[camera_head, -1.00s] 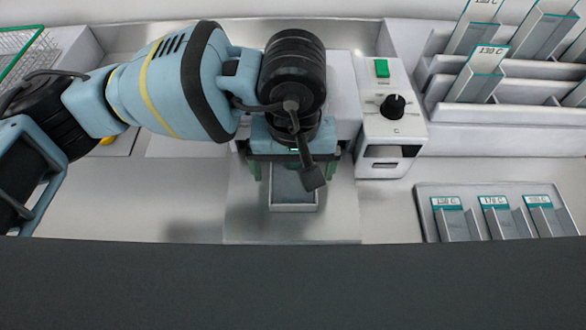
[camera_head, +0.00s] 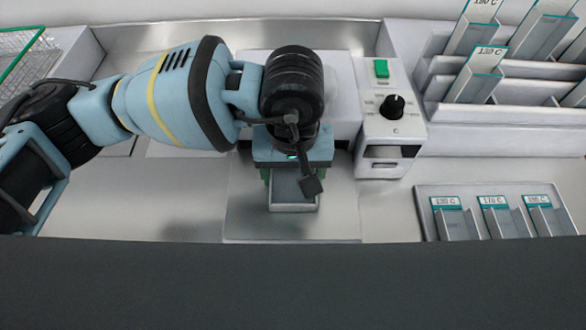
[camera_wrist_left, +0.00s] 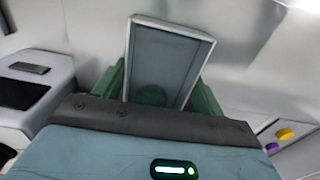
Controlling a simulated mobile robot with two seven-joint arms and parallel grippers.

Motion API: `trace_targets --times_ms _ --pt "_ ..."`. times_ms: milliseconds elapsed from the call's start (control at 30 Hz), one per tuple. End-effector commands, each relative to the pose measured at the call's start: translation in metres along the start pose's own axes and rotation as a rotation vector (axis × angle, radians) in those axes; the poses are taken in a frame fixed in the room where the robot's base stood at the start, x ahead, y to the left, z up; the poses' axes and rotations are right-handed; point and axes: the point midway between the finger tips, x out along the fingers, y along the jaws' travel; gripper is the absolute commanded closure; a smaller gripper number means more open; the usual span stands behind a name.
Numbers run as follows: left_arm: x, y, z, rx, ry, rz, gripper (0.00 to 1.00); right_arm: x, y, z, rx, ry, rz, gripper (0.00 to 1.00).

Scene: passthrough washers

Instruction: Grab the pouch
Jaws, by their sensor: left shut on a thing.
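The pouch (camera_head: 286,192) is a grey rectangular thing with a pale, raised rim, below the middle of the head view. It also shows in the left wrist view (camera_wrist_left: 165,58), upright in the picture between two green fingers. My left gripper (camera_head: 293,181) reaches over it from the back left and is shut on it, one green finger on each side. The fingers also flank it in the left wrist view (camera_wrist_left: 160,95). The gripper body and a dangling black part hide some of the pouch. My right gripper is not in view.
A white control box (camera_head: 390,130) with a green switch and black knob stands close right of the gripper. A metal tray (camera_head: 425,212) with several labelled holders lies to the front right. A stepped white rack (camera_head: 500,112) stands at the back right. A green-edged wire basket (camera_head: 22,55) is back left.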

Motion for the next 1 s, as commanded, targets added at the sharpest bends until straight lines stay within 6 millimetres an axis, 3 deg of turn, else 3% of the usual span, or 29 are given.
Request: trace_targets --times_ms 333,1000 --pt "-0.016 0.0 0.016 0.003 0.001 0.002 0.54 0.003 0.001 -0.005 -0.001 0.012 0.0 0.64" --pt "-0.073 -0.001 0.126 0.005 0.001 0.002 0.54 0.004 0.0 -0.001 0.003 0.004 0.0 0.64"
